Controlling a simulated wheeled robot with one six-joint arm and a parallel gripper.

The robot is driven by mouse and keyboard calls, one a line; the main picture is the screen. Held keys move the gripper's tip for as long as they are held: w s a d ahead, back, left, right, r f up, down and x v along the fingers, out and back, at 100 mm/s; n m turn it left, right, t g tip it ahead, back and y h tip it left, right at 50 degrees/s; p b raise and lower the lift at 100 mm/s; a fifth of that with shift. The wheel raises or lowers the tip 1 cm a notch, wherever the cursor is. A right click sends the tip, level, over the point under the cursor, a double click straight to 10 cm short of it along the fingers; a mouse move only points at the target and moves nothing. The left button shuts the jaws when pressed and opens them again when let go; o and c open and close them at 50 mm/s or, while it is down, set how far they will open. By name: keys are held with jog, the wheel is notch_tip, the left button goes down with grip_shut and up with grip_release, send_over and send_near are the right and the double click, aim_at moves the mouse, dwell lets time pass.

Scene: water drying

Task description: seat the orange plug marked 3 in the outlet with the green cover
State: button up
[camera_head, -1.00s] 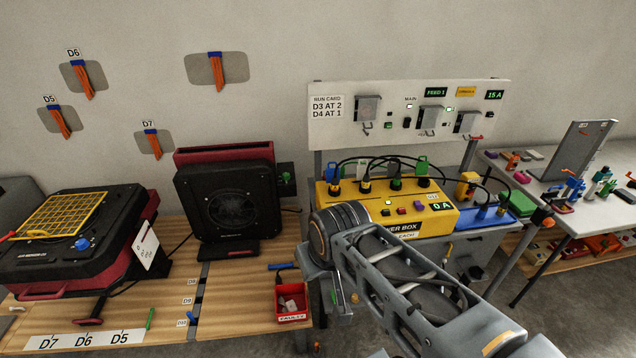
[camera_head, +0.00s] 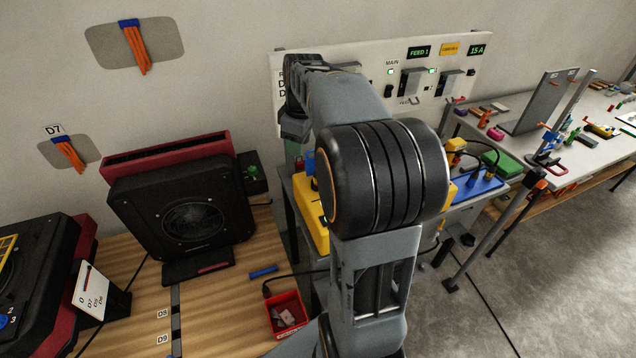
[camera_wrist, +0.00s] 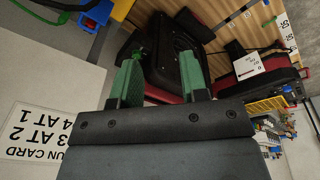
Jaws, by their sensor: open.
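My gripper (camera_wrist: 158,75) is open, its two green fingers apart with nothing between them. It is beside the white panel with the run card (camera_wrist: 38,130). The yellow power box (camera_head: 312,215) is mostly hidden behind my arm in the head view; a blue cover (camera_head: 308,162) shows at its left end. I cannot make out an orange plug marked 3.
The black fan unit (camera_head: 190,215) stands left of the power box. A red bin (camera_head: 287,314) sits at the wooden bench's edge. A blue tray (camera_head: 478,188) with a yellow device is right of my arm. A white table (camera_head: 590,125) with several small items stands farther right.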

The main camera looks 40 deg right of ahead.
jog(key=w+d+f+n+g+y, duration=0.1)
jog(key=w+d+f+n, duration=0.25)
jog(key=d, duration=0.65)
jog(key=f, duration=0.5)
jog(key=w+f, duration=0.1)
jog(key=f, duration=0.2)
jog(key=shift+d, duration=0.1)
jog(key=shift+w+a+f+p, duration=0.1)
jog(key=shift+a+f+p, duration=0.05)
jog(key=shift+f, duration=0.85)
jog(key=shift+w+a+f+p, duration=0.1)
jog(key=shift+w+f+p, duration=0.05)
jog(key=shift+f, duration=0.85)
jog(key=shift+w+a+f+p, duration=0.1)
jog(key=shift+a+f+p, duration=0.05)
jog(key=shift+f, duration=0.85)
jog(key=shift+c, duration=0.5)
jog(key=c, duration=0.6)
jog(key=shift+r, duration=0.1)
